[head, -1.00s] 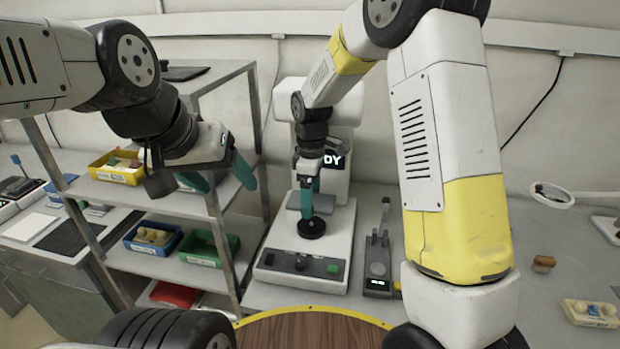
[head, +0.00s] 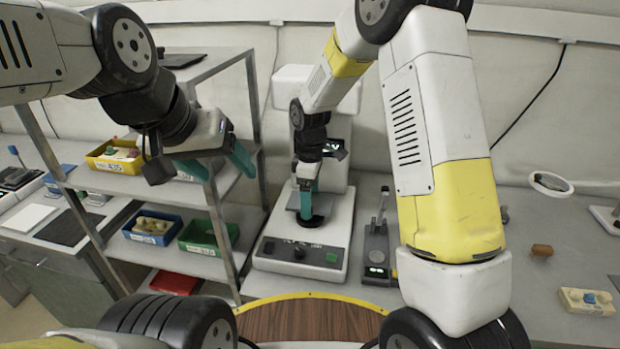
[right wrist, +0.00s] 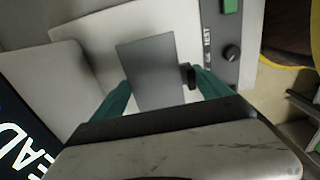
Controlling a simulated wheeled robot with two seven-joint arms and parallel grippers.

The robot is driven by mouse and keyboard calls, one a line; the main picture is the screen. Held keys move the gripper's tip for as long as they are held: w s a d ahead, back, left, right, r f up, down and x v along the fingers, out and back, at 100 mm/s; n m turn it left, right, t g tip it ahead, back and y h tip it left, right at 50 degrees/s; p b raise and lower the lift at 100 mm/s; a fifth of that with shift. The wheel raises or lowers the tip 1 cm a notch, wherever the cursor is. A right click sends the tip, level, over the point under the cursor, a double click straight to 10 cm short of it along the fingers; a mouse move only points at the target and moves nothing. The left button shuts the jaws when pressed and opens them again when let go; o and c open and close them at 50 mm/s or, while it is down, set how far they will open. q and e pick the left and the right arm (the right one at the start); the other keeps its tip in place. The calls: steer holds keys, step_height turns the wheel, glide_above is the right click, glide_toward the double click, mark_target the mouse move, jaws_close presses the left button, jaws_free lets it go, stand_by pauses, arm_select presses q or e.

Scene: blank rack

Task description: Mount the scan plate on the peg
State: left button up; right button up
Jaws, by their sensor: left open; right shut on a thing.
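A grey flat plate, the scan plate (head: 293,202), is held in front of the white station (head: 338,225); it also shows in the right wrist view (right wrist: 148,72). My right gripper (head: 307,187) is shut on it, pointing down, with its teal fingers beside the plate in the right wrist view (right wrist: 160,92). A round black part (head: 313,222) of the station is partly covered by the plate. I cannot make out the peg or whether the plate touches it. My left gripper (head: 217,165) is open and empty in front of the shelf rack.
The rack holds a yellow bin (head: 115,157), a blue bin (head: 152,228) and a green bin (head: 208,235). A small grey device (head: 376,250) stands right of the station. A brown block (head: 542,250) and a cream tray (head: 588,301) lie on the right counter.

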steer(key=shift+f, duration=0.65)
steer(key=shift+f, duration=0.9)
stand_by(1.1)
steer(key=o, duration=1.3)
steer(key=shift+r, duration=3.85)
steer(key=shift+s, duration=0.1)
